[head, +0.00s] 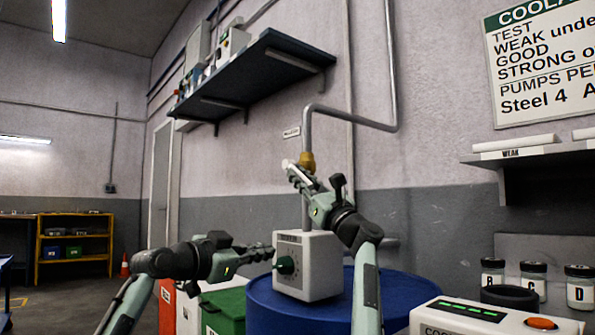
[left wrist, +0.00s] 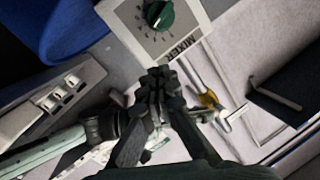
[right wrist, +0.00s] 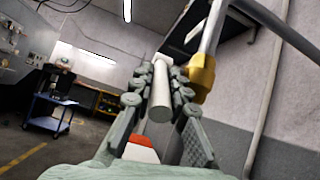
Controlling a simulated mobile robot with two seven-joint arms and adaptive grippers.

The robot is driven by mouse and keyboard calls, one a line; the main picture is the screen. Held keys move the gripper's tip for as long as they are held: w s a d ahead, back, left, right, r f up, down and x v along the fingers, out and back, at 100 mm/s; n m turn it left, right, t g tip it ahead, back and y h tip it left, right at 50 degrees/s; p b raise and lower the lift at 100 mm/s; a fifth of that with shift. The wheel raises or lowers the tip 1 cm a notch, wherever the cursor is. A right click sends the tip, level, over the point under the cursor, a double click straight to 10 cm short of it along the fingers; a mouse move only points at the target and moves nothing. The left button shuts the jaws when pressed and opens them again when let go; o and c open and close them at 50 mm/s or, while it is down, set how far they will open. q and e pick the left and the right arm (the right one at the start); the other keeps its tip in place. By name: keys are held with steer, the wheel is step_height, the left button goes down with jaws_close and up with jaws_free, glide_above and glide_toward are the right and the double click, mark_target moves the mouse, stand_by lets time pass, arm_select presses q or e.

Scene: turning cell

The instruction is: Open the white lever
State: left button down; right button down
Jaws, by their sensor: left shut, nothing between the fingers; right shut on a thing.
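The white lever (right wrist: 160,92) shows in the right wrist view as a pale cylinder, its round end facing the camera. It sits beside a brass valve body (right wrist: 201,77) on a grey pipe. In the head view the brass valve (head: 307,161) is on the pipe above the mixer box, and the lever (head: 288,163) shows as a small white piece left of it. My right gripper (head: 298,174) is shut on the lever; its fingers lie on both sides of it. My left gripper (head: 270,252) is shut and empty, left of the mixer's green knob (head: 285,265).
The grey mixer box (head: 318,262) stands on a blue drum (head: 262,300) below the valve. A dark shelf (head: 260,75) hangs above left. A white device (head: 455,318) and lidded jars (head: 580,290) are at the right. Open floor shows at the far left.

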arm_select(q)
steer(key=s+r+m+g+h, duration=0.1)
steer(key=s+r+m, duration=0.1)
steer(key=r, duration=0.9)
steer(key=s+r+m+g+h, duration=0.1)
steer(key=s+r+m, duration=0.15)
steer(key=r, duration=0.75)
steer(key=w+d+f, duration=0.3)
steer(key=w+d, duration=0.4)
steer(key=w, duration=0.1)
steer(key=shift+w+d+f, duration=0.15)
steer(key=shift+d+f, duration=0.05)
steer(key=shift+d, duration=0.05)
